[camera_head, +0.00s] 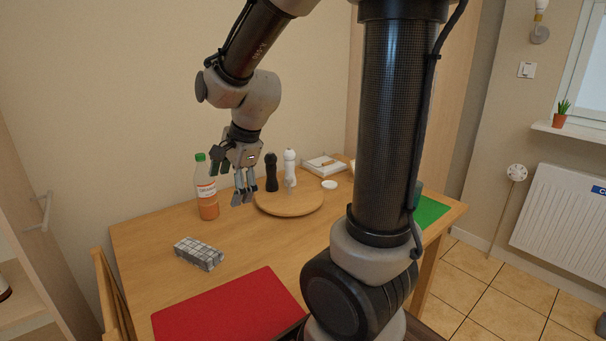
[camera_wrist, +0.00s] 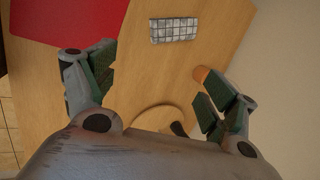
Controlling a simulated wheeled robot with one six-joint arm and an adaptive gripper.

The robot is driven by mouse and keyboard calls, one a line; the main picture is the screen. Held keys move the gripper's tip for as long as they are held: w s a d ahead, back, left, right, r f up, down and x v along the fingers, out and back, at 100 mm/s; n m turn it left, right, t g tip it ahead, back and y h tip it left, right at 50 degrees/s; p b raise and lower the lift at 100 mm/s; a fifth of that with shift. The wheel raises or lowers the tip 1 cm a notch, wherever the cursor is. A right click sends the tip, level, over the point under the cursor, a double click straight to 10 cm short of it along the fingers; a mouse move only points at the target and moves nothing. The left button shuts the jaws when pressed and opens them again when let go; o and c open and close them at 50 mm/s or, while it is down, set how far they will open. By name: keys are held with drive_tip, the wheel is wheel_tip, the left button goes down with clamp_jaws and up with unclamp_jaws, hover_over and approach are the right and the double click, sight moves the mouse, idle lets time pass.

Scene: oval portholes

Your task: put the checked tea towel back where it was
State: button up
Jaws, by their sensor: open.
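The checked tea towel (camera_head: 199,253) is a folded, block-shaped bundle in white and grey. It lies on the wooden table (camera_head: 148,232), left of the middle, behind the red mat. In the wrist view the towel (camera_wrist: 174,30) lies ahead of the fingers, near the top edge. My gripper (camera_head: 243,196) is open and empty. It hangs above the table near the left edge of the round board, right of the bottle, apart from the towel. Both fingers are spread wide in the wrist view (camera_wrist: 160,88).
A round wooden board (camera_head: 300,206) bears a dark mill (camera_head: 271,172) and a white mill (camera_head: 290,169). An orange-filled bottle (camera_head: 207,190) stands beside my gripper. A red mat (camera_head: 230,308) lies in front and a green mat (camera_head: 430,211) at right. Table around the towel is clear.

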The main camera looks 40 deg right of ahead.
drive_tip(key=s+d+r+n+h, duration=0.1)
drive_tip(key=s+d+r+n, duration=0.2)
drive_tip(key=s+n, duration=0.5)
drive_tip(key=s+d+r+n, duration=0.4)
drive_tip(key=s+n, duration=0.5)
drive_tip(key=s, duration=0.2)
drive_tip(key=shift+d+r+h, duration=0.15)
drive_tip(key=shift+r+h, duration=0.1)
drive_tip(key=shift+h, duration=0.15)
drive_tip(key=shift+s, duration=0.1)
